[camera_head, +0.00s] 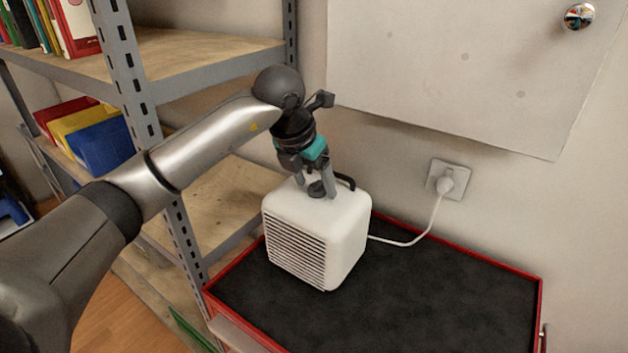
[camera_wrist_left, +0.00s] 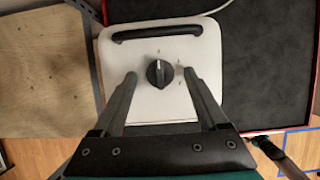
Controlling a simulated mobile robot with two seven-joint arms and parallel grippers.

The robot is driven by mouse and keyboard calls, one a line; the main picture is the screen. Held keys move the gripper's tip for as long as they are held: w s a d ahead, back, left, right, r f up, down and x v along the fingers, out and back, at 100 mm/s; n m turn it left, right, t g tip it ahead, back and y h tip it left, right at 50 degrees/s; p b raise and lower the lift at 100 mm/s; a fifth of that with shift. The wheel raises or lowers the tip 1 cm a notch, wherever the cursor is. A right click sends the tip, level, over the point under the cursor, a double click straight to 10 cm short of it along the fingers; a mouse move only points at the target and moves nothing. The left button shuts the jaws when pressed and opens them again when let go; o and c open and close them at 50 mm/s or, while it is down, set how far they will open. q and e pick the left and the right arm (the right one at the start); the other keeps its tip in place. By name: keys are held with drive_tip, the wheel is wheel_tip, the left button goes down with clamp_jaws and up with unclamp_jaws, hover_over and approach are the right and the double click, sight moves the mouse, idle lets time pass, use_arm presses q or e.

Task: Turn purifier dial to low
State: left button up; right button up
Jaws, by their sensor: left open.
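The white air purifier (camera_head: 318,238) stands on the black top of a red cabinet, its slatted grille facing front left. My left gripper (camera_head: 316,192) points down over the purifier's top, with its fingers on either side of the dark dial (camera_head: 317,188). In the left wrist view the round black dial (camera_wrist_left: 159,73) sits between the two open fingers, apart from both. A light pointer line on the dial points toward the black handle (camera_wrist_left: 157,34). Small marks surround the dial, too small to read.
A metal shelf rack (camera_head: 200,60) with wooden boards, books and coloured bins stands close on the left. A white cord runs from the purifier to a wall socket (camera_head: 449,180). The black cabinet top (camera_head: 430,290) is clear on the right. A pale panel hangs on the wall above.

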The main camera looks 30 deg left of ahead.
use_arm(q)
clamp_jaws()
idle(0.6)
